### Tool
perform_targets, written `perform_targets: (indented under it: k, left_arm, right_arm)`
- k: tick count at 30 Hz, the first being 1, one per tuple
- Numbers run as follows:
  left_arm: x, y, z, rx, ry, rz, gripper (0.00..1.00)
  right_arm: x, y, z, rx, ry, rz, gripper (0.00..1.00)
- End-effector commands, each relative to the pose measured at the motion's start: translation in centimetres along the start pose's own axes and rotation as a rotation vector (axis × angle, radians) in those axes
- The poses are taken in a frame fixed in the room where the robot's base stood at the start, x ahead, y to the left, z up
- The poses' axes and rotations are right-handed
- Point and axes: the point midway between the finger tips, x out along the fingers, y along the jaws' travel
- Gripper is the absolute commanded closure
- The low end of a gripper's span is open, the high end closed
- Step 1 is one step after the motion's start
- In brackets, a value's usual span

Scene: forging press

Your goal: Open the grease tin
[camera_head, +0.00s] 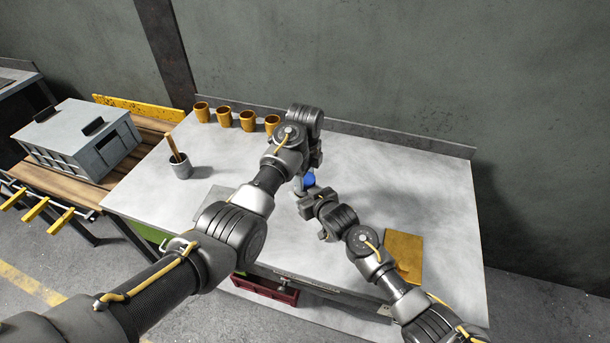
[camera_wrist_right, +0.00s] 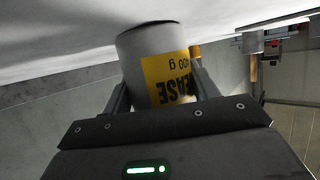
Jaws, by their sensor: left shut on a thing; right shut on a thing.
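The grease tin (camera_wrist_right: 148,58) is pale grey with a yellow label (camera_wrist_right: 168,75); it shows upside down in the right wrist view. My right gripper (camera_wrist_right: 158,88) is shut on its sides, a finger on each side. In the head view, a blue part (camera_head: 309,180), seemingly the tin's lid, shows between my two hands over the table. My left gripper (camera_head: 303,184) comes down on it from above and is shut on it. My right gripper (camera_head: 306,199) reaches it from the lower right. The arms hide most of the tin, and I cannot tell whether the lid is loose.
The grey table (camera_head: 400,185) carries several orange cups (camera_head: 225,117) at the back left, a grey pot with a wooden handle (camera_head: 180,168) at the left, and a yellow-brown sheet (camera_head: 404,255) at the right. A grey box (camera_head: 78,140) stands on the wooden bench. The table's back right is clear.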

Motion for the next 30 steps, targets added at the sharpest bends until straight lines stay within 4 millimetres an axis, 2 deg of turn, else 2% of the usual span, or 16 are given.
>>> perform_targets:
  k: [3,6,14,15,19,27,30]
  left_arm:
    - [0.02,0.01,-0.01,-0.176,0.000,0.001,0.73]
    - [0.01,0.01,0.00,-0.244,0.000,0.001,0.73]
    - [0.02,0.02,-0.01,-0.251,0.000,0.001,0.73]
    - [0.02,0.02,-0.01,-0.251,0.000,0.002,0.42]
    - [0.02,0.01,-0.01,-0.250,0.000,0.001,0.25]
    - [-0.05,-0.01,-0.01,-0.249,0.000,0.000,0.24]
    - [-0.82,-0.06,-0.02,-0.248,0.000,-0.002,0.24]
  right_arm:
    - [0.00,0.02,0.35,0.001,-0.007,0.001,1.00]
    - [0.00,0.03,0.36,0.001,-0.007,0.001,1.00]
    - [0.00,0.04,0.37,0.001,-0.007,0.001,1.00]
    - [0.00,0.04,0.38,0.001,-0.007,0.001,1.00]
    - [0.00,0.04,0.38,0.001,-0.008,0.001,1.00]
    - [0.00,0.02,0.39,0.000,-0.008,0.000,1.00]
    - [-0.01,0.01,0.38,0.000,-0.008,0.000,1.00]
